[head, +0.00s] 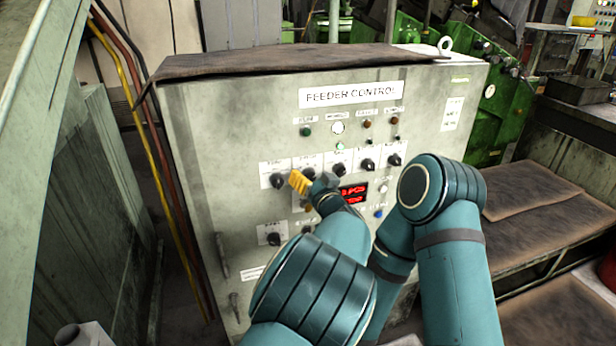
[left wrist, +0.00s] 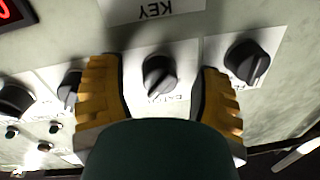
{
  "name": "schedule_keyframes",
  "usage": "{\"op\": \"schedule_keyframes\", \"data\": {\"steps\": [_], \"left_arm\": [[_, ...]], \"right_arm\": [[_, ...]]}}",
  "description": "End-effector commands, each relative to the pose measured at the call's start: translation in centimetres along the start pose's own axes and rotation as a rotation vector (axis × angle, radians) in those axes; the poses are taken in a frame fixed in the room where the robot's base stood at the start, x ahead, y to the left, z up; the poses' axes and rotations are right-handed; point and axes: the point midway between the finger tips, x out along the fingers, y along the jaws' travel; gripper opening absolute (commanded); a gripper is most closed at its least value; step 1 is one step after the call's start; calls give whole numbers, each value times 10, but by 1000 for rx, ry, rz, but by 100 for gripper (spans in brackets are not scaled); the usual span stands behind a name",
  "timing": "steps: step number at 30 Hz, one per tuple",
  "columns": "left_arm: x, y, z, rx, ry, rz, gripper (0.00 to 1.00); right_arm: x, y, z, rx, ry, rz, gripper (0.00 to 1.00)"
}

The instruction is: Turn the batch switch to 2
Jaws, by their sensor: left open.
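The pale feeder control panel (head: 225,130) has a row of black rotary knobs on white label plates. My left gripper (head: 299,182) is at the left part of this row, with its yellow fingers close to the panel and partly covering the second knob from the left (head: 308,171). In the left wrist view that knob (left wrist: 160,75) sits between the two spread fingers (left wrist: 158,66), with gaps on both sides. The view is upside down. The small plate lettering is too blurred to tell which knob is the batch switch. My right gripper does not show.
Other knobs stand close by, the leftmost (head: 278,181) and the middle one (head: 338,168). A red display (head: 353,191) is to the lower right. A KEY label (left wrist: 155,10) shows in the wrist view. A brown cover (head: 290,62) lies on the cabinet top.

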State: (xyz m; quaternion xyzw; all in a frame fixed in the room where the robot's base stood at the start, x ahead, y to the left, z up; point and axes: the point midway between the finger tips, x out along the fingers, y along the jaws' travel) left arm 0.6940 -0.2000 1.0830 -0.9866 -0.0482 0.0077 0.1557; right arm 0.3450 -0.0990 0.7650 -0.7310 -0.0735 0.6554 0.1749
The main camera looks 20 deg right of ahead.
Motion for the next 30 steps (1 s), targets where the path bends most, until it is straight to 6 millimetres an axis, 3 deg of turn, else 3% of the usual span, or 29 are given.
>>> {"op": "schedule_keyframes", "data": {"steps": [5, 11, 22, 30], "left_arm": [[0, 0, 0, 0, 0, 0, 65], [0, 0, 0, 0, 0, 0, 0], [0, 0, 1, -34, -3, 1, 0], [1, 0, 2, -188, -13, 3, 0]], "right_arm": [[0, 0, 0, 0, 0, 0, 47], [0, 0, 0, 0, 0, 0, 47], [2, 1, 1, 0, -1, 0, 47], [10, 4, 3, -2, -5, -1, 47]]}}
